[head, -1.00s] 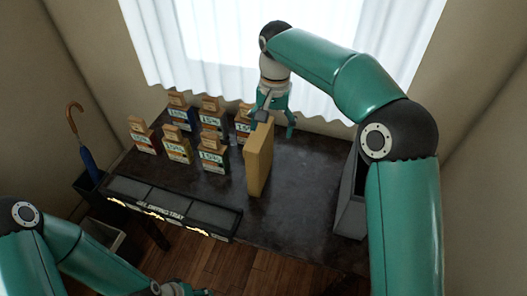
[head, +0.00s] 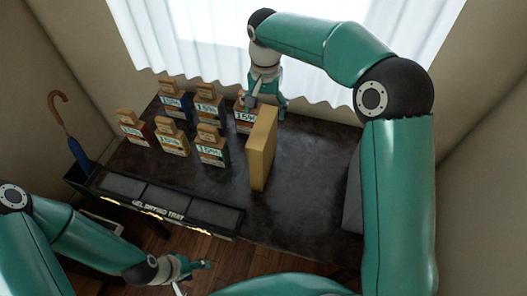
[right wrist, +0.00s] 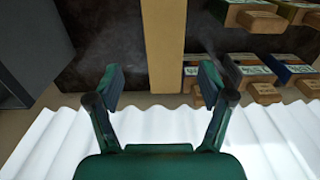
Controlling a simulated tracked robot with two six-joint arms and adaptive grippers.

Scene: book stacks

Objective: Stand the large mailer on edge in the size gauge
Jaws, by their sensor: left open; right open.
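The large mailer (head: 262,150), a tan flat box, stands upright on its edge on the dark table. My right gripper (head: 266,100) is open at the mailer's far end, by the window. In the right wrist view its open fingers (right wrist: 161,83) lie on either side of the mailer (right wrist: 164,40), with a gap on both sides. A grey box-like thing (head: 352,195) at the table's right is partly hidden by my right arm; I cannot tell if it is the size gauge. My left gripper (head: 192,272) is open and empty, low in front of the table.
Several labelled, wood-topped blocks (head: 172,142) stand on the table left of the mailer. A black gel drying tray (head: 165,203) lies along the front edge. An umbrella (head: 75,140) stands in a dark bin at left. The table is clear between mailer and grey thing.

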